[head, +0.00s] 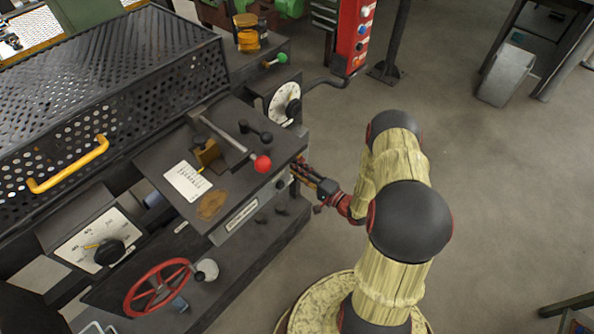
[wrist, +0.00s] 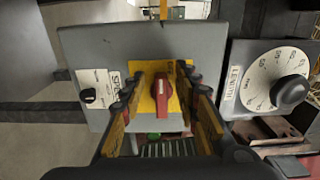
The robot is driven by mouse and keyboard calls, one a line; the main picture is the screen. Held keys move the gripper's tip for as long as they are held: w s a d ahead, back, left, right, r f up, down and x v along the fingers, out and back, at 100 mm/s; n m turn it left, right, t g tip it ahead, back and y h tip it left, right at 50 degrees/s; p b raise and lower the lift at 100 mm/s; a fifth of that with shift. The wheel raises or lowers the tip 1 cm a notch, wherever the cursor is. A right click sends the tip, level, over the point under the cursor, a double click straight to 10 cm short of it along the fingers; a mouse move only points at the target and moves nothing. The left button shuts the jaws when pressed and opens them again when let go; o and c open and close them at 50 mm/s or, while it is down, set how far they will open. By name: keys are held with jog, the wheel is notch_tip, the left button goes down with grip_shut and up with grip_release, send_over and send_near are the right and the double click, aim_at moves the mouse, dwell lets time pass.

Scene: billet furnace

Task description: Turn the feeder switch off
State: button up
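A red rotary switch handle (wrist: 163,92) sits on a yellow plate (wrist: 184,72) on a grey panel (wrist: 210,45) in the wrist view. It stands upright in the picture. No feeder label is readable on it. My gripper (wrist: 161,100) is open, with one finger on each side of the red handle. A gap shows between the handle and each finger, and contact cannot be told. In the head view my gripper (head: 306,172) is at the machine's right side, below the sloping desk. The switch is hidden there.
Left of the switch is a small black knob (wrist: 90,96); right is a LENGTH dial (wrist: 270,80).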

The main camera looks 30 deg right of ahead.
jog(key=shift+s+d, duration=0.1)
jog(key=v, duration=1.1)
jog(key=shift+s, duration=0.4)
